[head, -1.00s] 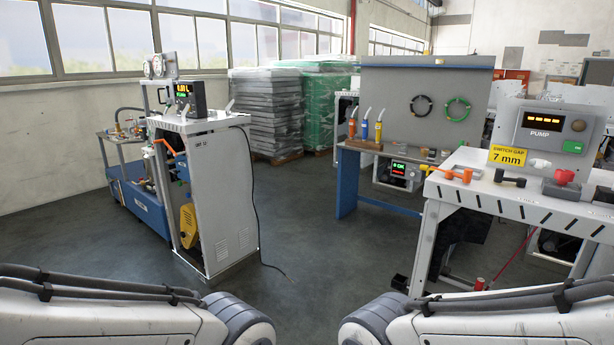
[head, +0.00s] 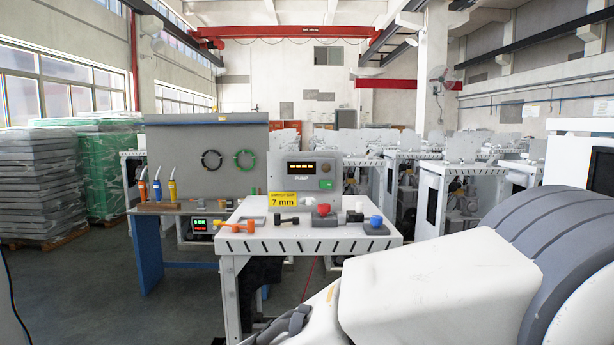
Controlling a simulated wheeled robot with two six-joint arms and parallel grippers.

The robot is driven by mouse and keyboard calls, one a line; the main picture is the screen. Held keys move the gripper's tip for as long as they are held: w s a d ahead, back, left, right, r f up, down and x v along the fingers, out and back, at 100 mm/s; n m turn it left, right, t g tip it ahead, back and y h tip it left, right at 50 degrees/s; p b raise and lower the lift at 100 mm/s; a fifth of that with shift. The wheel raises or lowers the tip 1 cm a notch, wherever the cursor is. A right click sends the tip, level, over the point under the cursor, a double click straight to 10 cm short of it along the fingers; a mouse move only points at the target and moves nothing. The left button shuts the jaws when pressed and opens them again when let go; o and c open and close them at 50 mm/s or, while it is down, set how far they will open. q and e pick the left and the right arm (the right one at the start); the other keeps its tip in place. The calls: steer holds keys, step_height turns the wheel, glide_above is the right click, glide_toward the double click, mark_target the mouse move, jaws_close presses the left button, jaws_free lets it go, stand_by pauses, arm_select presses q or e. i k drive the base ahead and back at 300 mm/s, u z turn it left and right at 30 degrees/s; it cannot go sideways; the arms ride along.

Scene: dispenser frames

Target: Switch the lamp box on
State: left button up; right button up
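I cannot pick out with certainty which thing is the lamp box. A grey box (head: 301,172) with a lit yellow display, a round knob (head: 326,167) and a green switch (head: 326,185) stands at the back of a white table (head: 300,243). It reads PUMP.
A yellow "7 mm" sign (head: 283,200), orange handle (head: 236,225), black handle (head: 287,220), red knob (head: 323,209) and blue knob (head: 376,221) are on the table. A blue-legged bench (head: 147,255) stands left. Wrapped stacks (head: 40,185) stand far left. Floor at lower left is clear.

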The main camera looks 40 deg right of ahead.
mark_target(324, 184)
steer(key=u, duration=2.45)
steer(key=k, duration=1.4)
steer(key=z, duration=2.1)
